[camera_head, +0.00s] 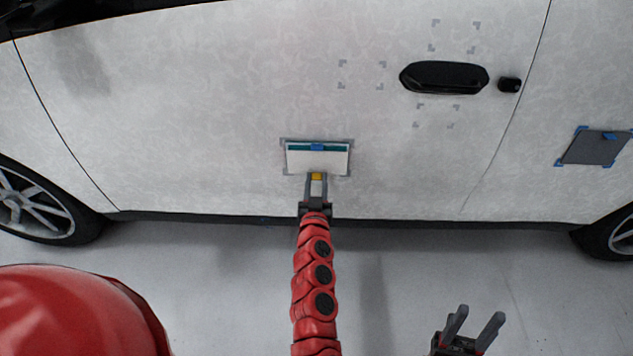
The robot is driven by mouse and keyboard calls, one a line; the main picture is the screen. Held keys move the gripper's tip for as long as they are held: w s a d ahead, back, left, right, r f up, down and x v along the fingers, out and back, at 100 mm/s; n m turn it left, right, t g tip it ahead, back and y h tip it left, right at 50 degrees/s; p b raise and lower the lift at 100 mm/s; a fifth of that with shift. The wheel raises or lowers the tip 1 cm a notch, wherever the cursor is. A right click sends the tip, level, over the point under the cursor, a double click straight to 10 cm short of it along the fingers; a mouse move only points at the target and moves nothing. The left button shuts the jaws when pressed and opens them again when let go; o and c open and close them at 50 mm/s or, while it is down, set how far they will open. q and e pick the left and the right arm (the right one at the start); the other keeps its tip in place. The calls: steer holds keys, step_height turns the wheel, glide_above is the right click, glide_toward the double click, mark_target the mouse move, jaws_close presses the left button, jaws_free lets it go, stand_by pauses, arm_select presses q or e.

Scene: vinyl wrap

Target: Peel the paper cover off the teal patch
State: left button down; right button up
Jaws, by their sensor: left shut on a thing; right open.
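The teal patch (338,148) is on the white car door, inside grey corner marks. It shows as a narrow teal strip along the top, with a small blue tab (317,147) at its middle. The white paper cover (318,160) lies over the patch below that strip. My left gripper (316,181) reaches up from below and is shut on the yellow tab (316,176) at the cover's lower edge. My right gripper (475,322) is open and empty at the lower right, well away from the patch.
A black door handle (444,77) is at the upper right, with empty grey corner marks around it. A grey panel with blue corners (596,148) is on the car at the far right. A red rounded shape (75,315) fills the lower left. The grey floor is clear.

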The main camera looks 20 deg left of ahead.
arm_select(q)
steer(key=shift+s+d+p, duration=0.2)
steer(key=shift+s+p, duration=0.25)
steer(key=shift+s, duration=0.25)
stand_by(0.6)
steer(key=p+v, duration=0.3)
steer(key=v, duration=0.3)
steer(key=shift+s, duration=0.35)
stand_by(0.4)
steer(key=shift+r, duration=0.1)
stand_by(0.3)
steer(key=s+r+m+h+p, duration=0.1)
steer(key=s+r+h+p, duration=0.1)
steer(key=r+p, duration=0.8)
steer(key=s+r+m+h+p, duration=0.2)
steer(key=s+r+h+p, duration=0.1)
steer(key=r+p, duration=0.7)
steer(key=shift+s+d+t+p, duration=0.3)
steer(key=shift+s+p, duration=0.45)
steer(key=shift+p, duration=0.45)
